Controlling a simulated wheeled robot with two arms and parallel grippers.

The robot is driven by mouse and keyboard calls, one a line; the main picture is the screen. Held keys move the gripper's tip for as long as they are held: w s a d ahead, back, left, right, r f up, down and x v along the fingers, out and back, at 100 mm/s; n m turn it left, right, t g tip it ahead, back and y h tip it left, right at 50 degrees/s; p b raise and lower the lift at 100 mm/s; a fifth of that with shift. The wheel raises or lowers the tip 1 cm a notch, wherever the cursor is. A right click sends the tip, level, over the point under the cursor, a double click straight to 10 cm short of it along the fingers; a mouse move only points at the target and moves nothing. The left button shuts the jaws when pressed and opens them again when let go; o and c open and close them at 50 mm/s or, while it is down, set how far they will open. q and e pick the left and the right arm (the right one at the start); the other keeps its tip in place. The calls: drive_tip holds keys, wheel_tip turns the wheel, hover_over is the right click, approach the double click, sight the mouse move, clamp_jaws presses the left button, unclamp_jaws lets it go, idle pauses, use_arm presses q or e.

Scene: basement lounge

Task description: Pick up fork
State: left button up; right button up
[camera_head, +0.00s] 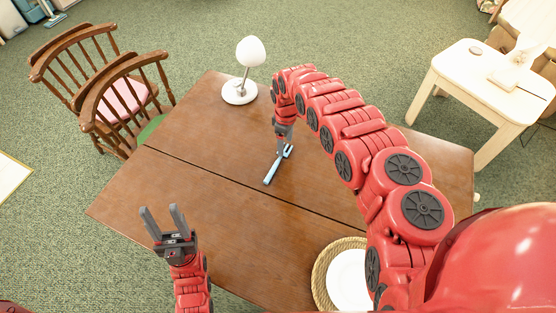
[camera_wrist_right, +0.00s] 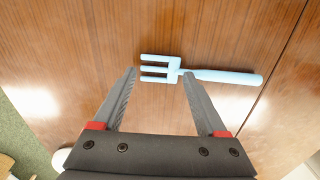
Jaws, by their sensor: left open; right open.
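A light blue fork (camera_head: 271,172) lies flat on the brown wooden table (camera_head: 205,130), near the seam between its boards. In the right wrist view the fork (camera_wrist_right: 225,76) has its tines to the left and its handle to the right. My right gripper (camera_wrist_right: 160,82) is open above the table, its fingertips on either side of the fork's head. In the head view my right gripper (camera_head: 282,148) points down at the fork and hides part of it. My left gripper (camera_head: 163,218) is open and empty over the table's front left part.
A white lamp (camera_head: 240,91) stands at the table's far edge. A white plate (camera_head: 347,281) on a woven mat (camera_head: 320,277) lies at the front right. Wooden chairs (camera_head: 125,95) stand at the left, a cream side table (camera_head: 465,72) at the right.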

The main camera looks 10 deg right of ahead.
drive_tip(key=shift+f, duration=0.75)
drive_tip(key=c, duration=1)
drive_tip(key=shift+r, duration=0.2)
